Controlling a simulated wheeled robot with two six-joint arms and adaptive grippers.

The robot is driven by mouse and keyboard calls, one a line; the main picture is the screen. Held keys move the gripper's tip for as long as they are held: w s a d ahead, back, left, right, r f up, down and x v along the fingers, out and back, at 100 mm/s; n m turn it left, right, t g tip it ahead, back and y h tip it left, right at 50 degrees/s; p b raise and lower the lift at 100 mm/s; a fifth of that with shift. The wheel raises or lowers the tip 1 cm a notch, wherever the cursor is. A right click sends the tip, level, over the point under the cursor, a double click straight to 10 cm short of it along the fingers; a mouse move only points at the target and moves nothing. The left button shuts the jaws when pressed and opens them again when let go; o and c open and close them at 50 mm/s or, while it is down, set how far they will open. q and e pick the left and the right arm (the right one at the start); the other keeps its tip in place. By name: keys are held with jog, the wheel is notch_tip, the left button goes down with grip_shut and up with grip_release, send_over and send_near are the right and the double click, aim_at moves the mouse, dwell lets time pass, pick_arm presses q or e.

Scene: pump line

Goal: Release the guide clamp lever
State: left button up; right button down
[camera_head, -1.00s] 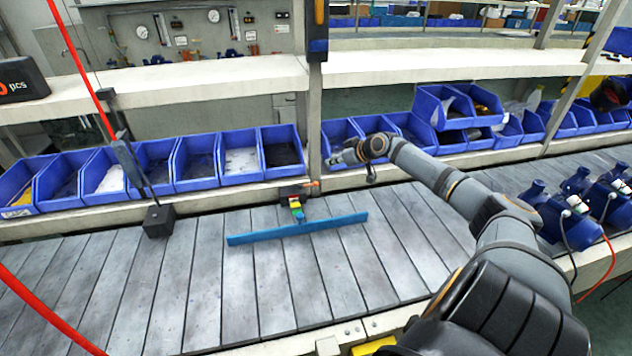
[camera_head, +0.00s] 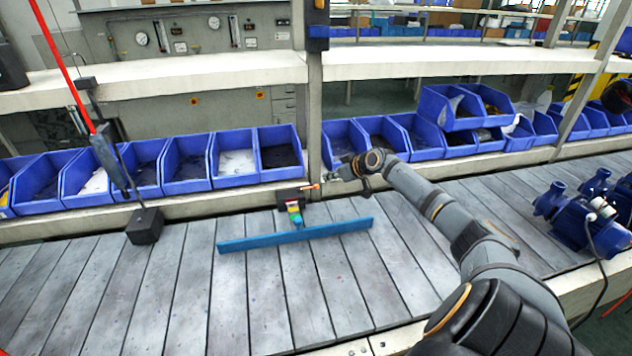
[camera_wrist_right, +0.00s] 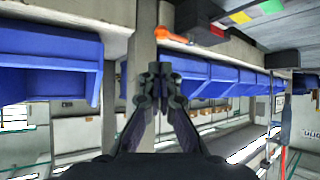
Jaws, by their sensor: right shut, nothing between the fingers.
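The guide clamp is a small dark block (camera_head: 291,197) at the far edge of the conveyor, with green, yellow and red parts. Its orange lever (camera_head: 309,187) sticks out to the right; the lever also shows at the top of the right wrist view (camera_wrist_right: 174,37). A long blue guide bar (camera_head: 297,235) lies across the slats below the clamp. My right gripper (camera_head: 331,174) is just right of and slightly above the lever tip in the head view, apart from it. In the right wrist view its fingers (camera_wrist_right: 157,86) are together and empty. My left gripper is not in view.
A row of blue bins (camera_head: 235,158) stands behind the conveyor, with a grey upright post (camera_head: 314,120) near the clamp. A black block (camera_head: 145,226) sits on the slats at left. Blue pumps (camera_head: 575,215) stand at right. The near slats are clear.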

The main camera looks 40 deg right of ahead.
aim_at(308, 188)
jog(key=x, duration=0.8)
jog(key=shift+a, duration=0.1)
